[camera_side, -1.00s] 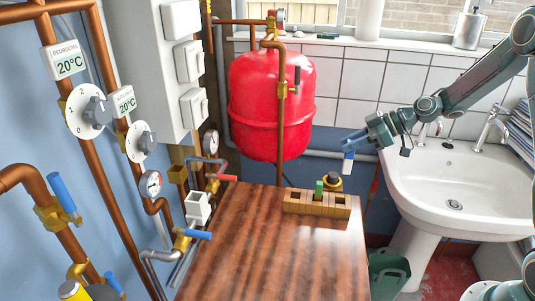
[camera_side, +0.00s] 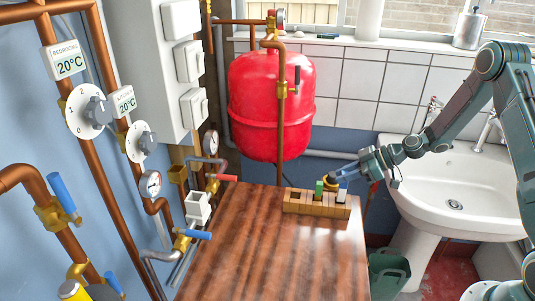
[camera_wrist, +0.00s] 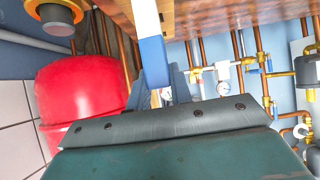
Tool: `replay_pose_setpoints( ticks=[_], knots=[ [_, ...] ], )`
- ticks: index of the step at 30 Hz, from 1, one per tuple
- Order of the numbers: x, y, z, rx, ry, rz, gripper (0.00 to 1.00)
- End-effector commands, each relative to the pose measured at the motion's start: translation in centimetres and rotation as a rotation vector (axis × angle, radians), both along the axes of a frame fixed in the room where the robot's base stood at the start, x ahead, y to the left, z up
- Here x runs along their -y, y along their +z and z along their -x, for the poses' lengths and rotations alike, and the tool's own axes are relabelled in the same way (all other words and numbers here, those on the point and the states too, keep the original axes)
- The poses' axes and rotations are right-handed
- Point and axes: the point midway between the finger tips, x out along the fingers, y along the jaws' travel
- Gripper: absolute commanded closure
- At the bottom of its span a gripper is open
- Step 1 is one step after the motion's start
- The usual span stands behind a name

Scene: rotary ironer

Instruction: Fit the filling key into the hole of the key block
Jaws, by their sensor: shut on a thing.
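The filling key (camera_side: 342,188) has a blue grip and a white shaft. My gripper (camera_side: 353,176) is shut on its blue part, which also shows in the wrist view (camera_wrist: 154,62). The key block (camera_side: 309,208) is a long wooden block on the table, with a green peg (camera_side: 319,188) standing near its middle and dark openings beside it. The key is over the right end of the block, with its shaft downward. Whether its tip is above or inside a hole I cannot tell. In the wrist view the shaft (camera_wrist: 145,17) runs off the top edge.
The wooden table (camera_side: 270,250) is clear in front of the block. A red tank (camera_side: 268,110) is behind; a white sink (camera_side: 455,185) is at right.

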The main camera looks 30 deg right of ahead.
Motion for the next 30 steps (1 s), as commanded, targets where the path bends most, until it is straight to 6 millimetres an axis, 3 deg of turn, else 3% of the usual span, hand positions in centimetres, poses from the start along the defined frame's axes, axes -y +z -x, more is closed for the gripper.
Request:
replay_pose_setpoints(
  ticks=[10,25,26,28,30],
  knots=[
    [0.0,-3.2,0.0,-0.002,0.000,-0.002,1.00],
    [0.0,-3.7,0.0,-0.001,-0.001,-0.001,1.00],
    [0.0,-3.7,0.0,0.000,0.000,0.000,0.73],
    [0.0,-3.7,0.0,0.000,0.000,0.000,0.59],
    [0.0,-3.7,0.0,0.000,0.000,0.000,0.57]
  ],
)
